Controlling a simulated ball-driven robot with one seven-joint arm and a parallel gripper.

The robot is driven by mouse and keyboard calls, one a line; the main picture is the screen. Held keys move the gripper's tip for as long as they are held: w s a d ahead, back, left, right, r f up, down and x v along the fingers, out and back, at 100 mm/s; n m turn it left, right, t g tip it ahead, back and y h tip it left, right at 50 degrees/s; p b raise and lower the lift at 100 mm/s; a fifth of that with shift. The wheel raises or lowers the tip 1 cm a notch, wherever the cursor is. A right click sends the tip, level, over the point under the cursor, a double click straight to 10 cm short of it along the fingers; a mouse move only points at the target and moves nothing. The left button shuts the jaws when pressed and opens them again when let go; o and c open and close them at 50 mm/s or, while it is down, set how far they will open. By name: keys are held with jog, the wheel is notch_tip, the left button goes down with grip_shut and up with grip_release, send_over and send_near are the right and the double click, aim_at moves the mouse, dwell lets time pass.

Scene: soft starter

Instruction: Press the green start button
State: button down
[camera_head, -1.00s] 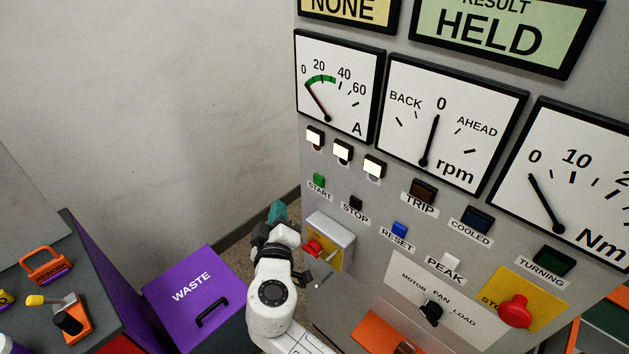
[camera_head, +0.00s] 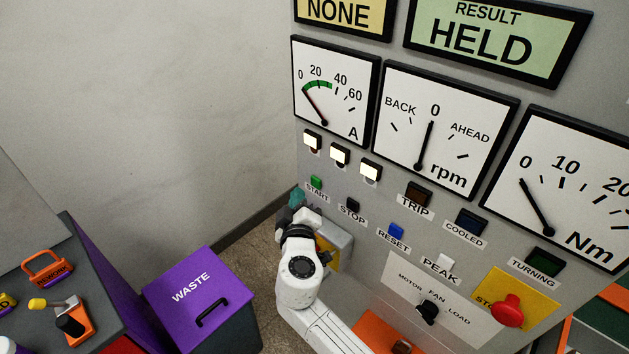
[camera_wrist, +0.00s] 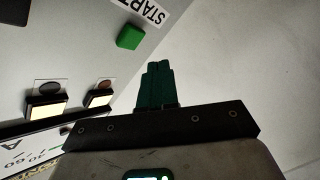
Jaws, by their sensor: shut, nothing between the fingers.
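The green start button (camera_head: 316,182) is a small block on the grey panel, just above its START label (camera_head: 317,195). In the wrist view the button (camera_wrist: 130,37) stands out from the panel beside the START label (camera_wrist: 143,13). My gripper (camera_head: 297,196) is just left of and slightly below the button in the head view. In the wrist view its teal fingers (camera_wrist: 159,82) are together and empty. They are apart from the button, which is up and to the left of them there.
A black stop button (camera_head: 352,206) and blue reset button (camera_head: 396,231) sit right of start. Three lit lamps (camera_head: 340,155) are above. A red emergency stop (camera_head: 508,311) is lower right. A purple waste bin (camera_head: 200,289) stands left on the floor.

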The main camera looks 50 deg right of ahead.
jog(key=shift+d, duration=1.1)
jog(key=shift+d, duration=0.1)
dwell(1.2)
jog(key=shift+d+b, duration=0.3)
jog(key=shift+b, duration=0.05)
jog(key=shift+d, duration=0.45)
dwell(0.9)
jog(key=shift+a, duration=0.1)
jog(key=shift+a+b, duration=0.5)
jog(key=shift+a, duration=0.25)
jog(key=shift+a+b, duration=0.75)
jog(key=shift+a, duration=1.8)
